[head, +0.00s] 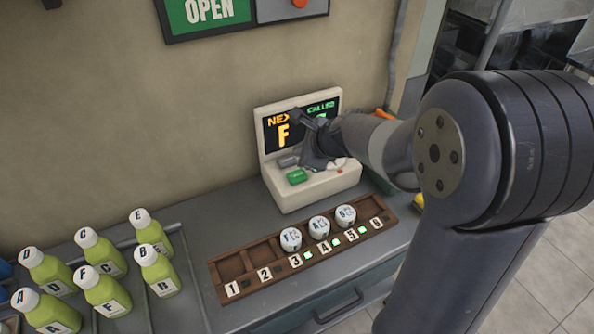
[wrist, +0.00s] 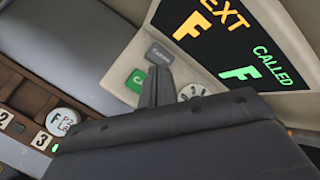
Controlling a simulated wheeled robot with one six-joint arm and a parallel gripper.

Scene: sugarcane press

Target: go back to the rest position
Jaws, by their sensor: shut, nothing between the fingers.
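My gripper (head: 312,150) is in front of the cream ticket display unit (head: 300,196) in the head view, partly covering its screen. In the wrist view its dark fingers (wrist: 155,87) are together with nothing between them, over the unit's buttons. The screen (wrist: 238,42) reads NEXT F and CALLED F in the wrist view. A green button (head: 297,176) and a grey button (wrist: 159,54) are on the unit's sloped front. I cannot tell whether a finger touches a button.
A wooden numbered rack (head: 222,270) holds white round tokens (head: 291,239) at slots 3, 4 and 5, with green lights beside them. Several green lettered bottles (head: 107,293) stand at left. An OPEN sign (head: 210,12) hangs on the wall. Bare counter (head: 200,215) lies left of the unit.

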